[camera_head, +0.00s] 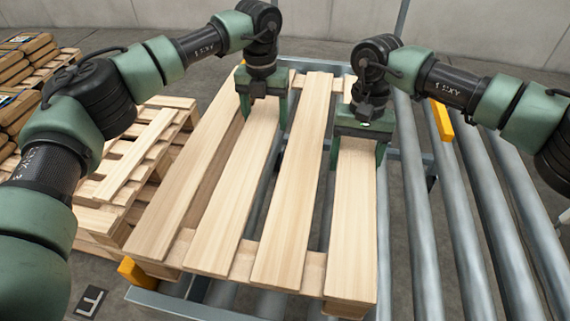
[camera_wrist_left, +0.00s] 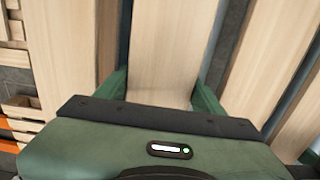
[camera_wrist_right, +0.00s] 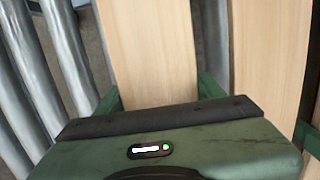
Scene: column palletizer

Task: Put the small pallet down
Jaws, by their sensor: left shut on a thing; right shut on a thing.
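The small pallet (camera_head: 290,225) is light wood with several long top boards, and it lies over the roller conveyor in the head view. My left gripper (camera_head: 262,108) is shut on the second board from the left, near the pallet's far end. In the left wrist view its green fingers (camera_wrist_left: 160,95) sit on both sides of that board. My right gripper (camera_head: 360,145) is shut on the rightmost board, and the right wrist view shows its fingers (camera_wrist_right: 155,95) astride it. I cannot tell whether the pallet touches the rollers.
The conveyor's steel rollers (camera_head: 460,230) run along the right. Yellow corner stops stand at the near left (camera_head: 137,272) and far right (camera_head: 441,120). A stack of wooden pallets (camera_head: 130,165) is at left, with brown sacks (camera_head: 25,62) on a pallet beyond.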

